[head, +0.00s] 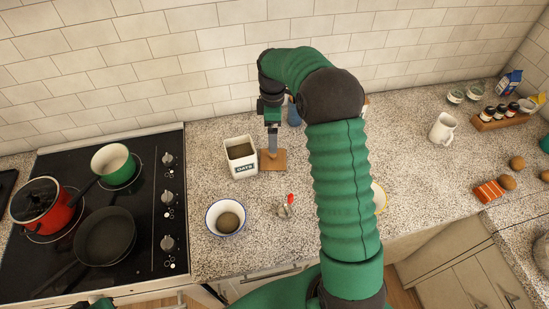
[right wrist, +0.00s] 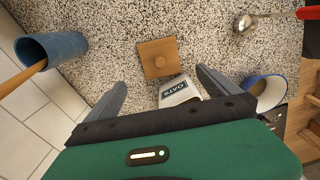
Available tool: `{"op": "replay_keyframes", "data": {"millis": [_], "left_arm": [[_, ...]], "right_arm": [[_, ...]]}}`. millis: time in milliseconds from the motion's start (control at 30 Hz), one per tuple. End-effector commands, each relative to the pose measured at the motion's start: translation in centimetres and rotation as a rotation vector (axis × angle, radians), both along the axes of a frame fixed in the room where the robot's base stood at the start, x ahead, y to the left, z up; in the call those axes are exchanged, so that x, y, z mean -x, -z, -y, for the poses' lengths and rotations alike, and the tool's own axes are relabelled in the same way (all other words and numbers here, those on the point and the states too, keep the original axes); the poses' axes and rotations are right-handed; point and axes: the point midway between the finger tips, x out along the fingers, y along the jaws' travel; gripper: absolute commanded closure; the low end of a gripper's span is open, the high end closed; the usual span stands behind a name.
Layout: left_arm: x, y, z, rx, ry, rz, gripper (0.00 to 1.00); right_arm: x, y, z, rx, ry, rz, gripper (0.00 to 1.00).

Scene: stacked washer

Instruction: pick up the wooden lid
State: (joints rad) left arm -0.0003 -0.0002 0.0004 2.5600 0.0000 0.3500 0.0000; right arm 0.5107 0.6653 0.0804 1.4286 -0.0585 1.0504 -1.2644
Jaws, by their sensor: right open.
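The wooden lid (head: 277,164) is a small square brown board with a round knob, lying flat on the speckled counter right beside the oats canister. In the right wrist view the lid (right wrist: 158,58) lies just beyond the fingertips, its knob facing up. My right gripper (head: 272,140) points down above the lid. In the right wrist view the right gripper (right wrist: 162,79) is open, with nothing between its fingers. The square white oats canister (head: 241,157) stands open at the left of the lid; it also shows in the right wrist view (right wrist: 178,91).
A blue cup (right wrist: 55,50) with a wooden utensil stands near the wall. A bowl (head: 226,218) and a red-handled spoon (head: 285,208) are nearer the front. A stove (head: 140,215) with pans is at left. A mug (head: 442,128) stands at right.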

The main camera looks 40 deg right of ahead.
Motion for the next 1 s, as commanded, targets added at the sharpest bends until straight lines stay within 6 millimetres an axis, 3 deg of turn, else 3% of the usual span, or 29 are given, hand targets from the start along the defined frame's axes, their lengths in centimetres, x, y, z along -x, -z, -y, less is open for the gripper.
{"op": "replay_keyframes", "data": {"millis": [200,467,633,900,1000], "left_arm": [[0.0,-0.7,0.0,0.000,-0.001,0.000,1.00],[0.0,-1.6,0.0,0.000,-0.001,0.000,1.00],[0.0,-2.5,0.0,0.000,0.000,0.000,1.00],[0.0,-2.4,0.0,0.000,0.000,0.000,1.00],[0.0,-2.4,0.0,0.000,-0.001,0.000,1.00]], "right_arm": [[0.0,5.4,-0.2,-0.001,-0.001,-0.004,0.00],[0.1,8.6,0.3,-0.003,0.001,-0.002,0.00],[0.0,11.7,0.7,-0.002,0.001,-0.001,0.00],[-0.1,12.5,0.5,0.001,0.000,0.002,0.00],[-0.1,12.5,0.5,0.001,0.000,0.002,0.12]]}}
